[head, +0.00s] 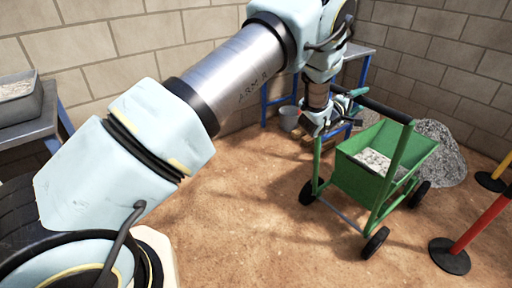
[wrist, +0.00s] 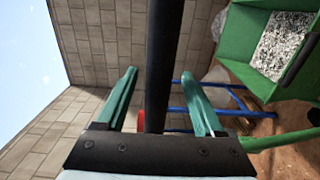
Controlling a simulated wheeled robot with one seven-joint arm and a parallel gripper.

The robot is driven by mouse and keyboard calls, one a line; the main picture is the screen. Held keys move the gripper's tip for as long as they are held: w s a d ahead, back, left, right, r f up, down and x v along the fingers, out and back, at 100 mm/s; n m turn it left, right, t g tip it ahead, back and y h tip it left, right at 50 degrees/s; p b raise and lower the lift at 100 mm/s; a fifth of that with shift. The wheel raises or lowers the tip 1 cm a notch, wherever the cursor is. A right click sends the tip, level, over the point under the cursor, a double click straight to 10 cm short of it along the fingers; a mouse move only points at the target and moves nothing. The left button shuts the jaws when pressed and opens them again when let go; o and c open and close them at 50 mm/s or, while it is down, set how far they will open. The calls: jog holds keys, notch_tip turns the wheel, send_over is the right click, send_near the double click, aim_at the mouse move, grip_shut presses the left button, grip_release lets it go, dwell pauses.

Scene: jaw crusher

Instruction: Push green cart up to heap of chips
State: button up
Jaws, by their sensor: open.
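The green cart (head: 372,168) stands on the brown floor right of centre, with grey chips in its tray and a black push handle (head: 384,106) on green uprights. The heap of chips (head: 438,155) is a grey pile by the wall, just beyond the cart; the cart hides part of it, and I cannot tell whether they touch. My gripper (wrist: 158,73) is open, its two green fingers on either side of the black handle, with visible space between bar and fingers. In the head view my gripper is at the handle's left end, partly hidden by my wrist.
A red post (head: 484,218) on a black base and a yellow post (head: 494,176) stand right of the cart. Another table (head: 28,129) with a tray is at left. The floor left of the cart is clear.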

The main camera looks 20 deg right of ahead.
jog(key=p+v, duration=0.1)
jog(key=v, duration=1.1)
jog(key=w+a+r+t+y+p, duration=0.1)
jog(key=w+a+t+y, duration=0.15)
jog(key=w+a, duration=0.35)
jog(key=w+a+r+t+y, duration=0.1)
jog(key=w+a+r+y, duration=0.15)
jog(key=w+a, duration=0.35)
jog(key=w+a+m+y, duration=0.1)
jog(key=w+a+y, duration=0.15)
jog(key=a, duration=0.65)
jog(key=w+a+y, duration=0.2)
jog(key=a+y, duration=0.2)
jog(key=a, duration=0.4)
jog(key=s+a+r+m+g+y+p, duration=0.1)
jog(key=s+a+y, duration=0.15)
jog(key=a, duration=0.65)
jog(key=s+a+r+m+g+y, duration=0.15)
jog(key=s+a, duration=0.25)
jog(key=a, duration=0.4)
jog(key=s+a+r+g+y, duration=0.1)
jog(key=s+a+g, duration=0.3)
jog(key=s+a, duration=0.5)
jog(key=shift+s+a+r+m+y+p, duration=0.2)
jog(key=shift+s+r+m+y+p, duration=0.2)
jog(key=shift+s, duration=0.8)
jog(key=shift+o, duration=0.4)
jog(key=shift+w, duration=0.1)
